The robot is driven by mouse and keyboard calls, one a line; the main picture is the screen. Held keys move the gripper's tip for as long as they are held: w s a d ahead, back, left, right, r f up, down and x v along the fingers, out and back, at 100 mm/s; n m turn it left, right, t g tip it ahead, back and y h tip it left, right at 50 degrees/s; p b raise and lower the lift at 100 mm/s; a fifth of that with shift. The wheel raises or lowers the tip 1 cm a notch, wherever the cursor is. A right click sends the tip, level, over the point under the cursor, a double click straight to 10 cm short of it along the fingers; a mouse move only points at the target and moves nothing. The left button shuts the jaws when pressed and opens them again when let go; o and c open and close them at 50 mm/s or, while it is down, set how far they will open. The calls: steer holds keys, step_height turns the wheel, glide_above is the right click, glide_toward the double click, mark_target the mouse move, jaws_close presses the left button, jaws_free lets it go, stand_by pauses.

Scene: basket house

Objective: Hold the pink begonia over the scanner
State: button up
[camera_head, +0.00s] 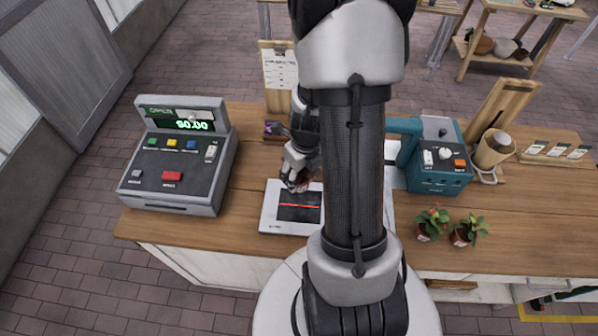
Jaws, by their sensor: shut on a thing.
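My gripper (297,186) is over the upper left part of the scanner (270,222), a flat white unit with a dark window and a glowing red line. The gripper is shut on a small, dark reddish thing, which I take to be the pink begonia. The fingers hide most of it, so its pot and leaves cannot be made out. From this angle I cannot tell how high it is above the scanner. My arm covers the scanner's right side.
A grey cash register (180,160) stands left of the scanner. A teal machine (438,165) and two potted plants, one red-flowered (432,223) and one greener (468,231), stand to the right. A sign board (279,70) stands behind. Wooden counter (530,235) is bare at the right.

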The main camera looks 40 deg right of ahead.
steer(key=shift+f+b, duration=4.5)
steer(key=shift+b, duration=0.4)
steer(key=shift+r, duration=0.1)
step_height(320, 180, up, 10)
steer(key=p, duration=1.1)
steer(key=shift+p, duration=0.3)
